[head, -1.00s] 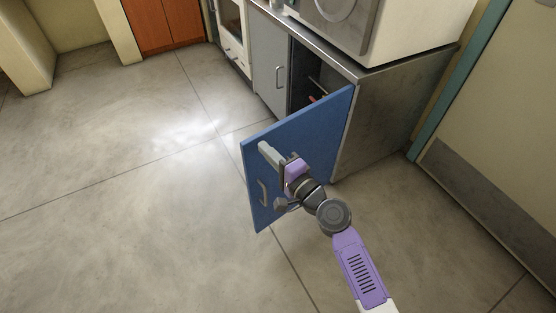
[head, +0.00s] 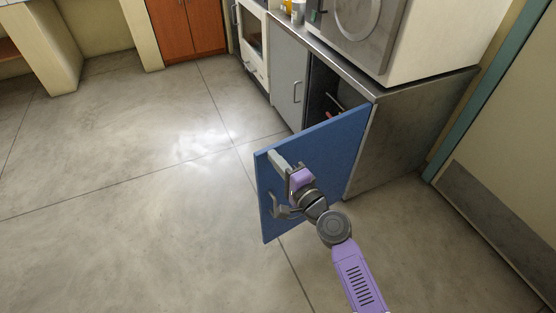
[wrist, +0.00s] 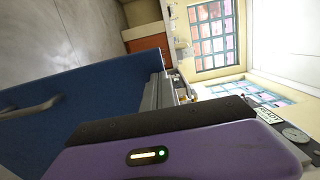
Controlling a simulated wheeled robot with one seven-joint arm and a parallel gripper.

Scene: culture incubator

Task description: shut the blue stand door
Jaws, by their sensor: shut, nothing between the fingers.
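The blue stand door (head: 325,155) hangs wide open from the right side of the grey metal stand (head: 395,150), its outer face toward my arm. Its grey handle (head: 274,206) is near the free edge, partly hidden by my wrist parts. My gripper (head: 277,160) is shut and empty, in front of the outer face near the upper free corner; I cannot tell whether it touches. In the wrist view the door (wrist: 90,95) fills the left, with the handle (wrist: 32,110) at the far left and the grey fingers (wrist: 160,92) by its edge.
The stand's opening (head: 322,85) is dark, with a small red item inside. A grey cabinet door (head: 288,80) is left of it. A white incubator (head: 430,40) stands on the stand. Clear floor (head: 130,190) lies to the left; a wall panel (head: 505,190) is at the right.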

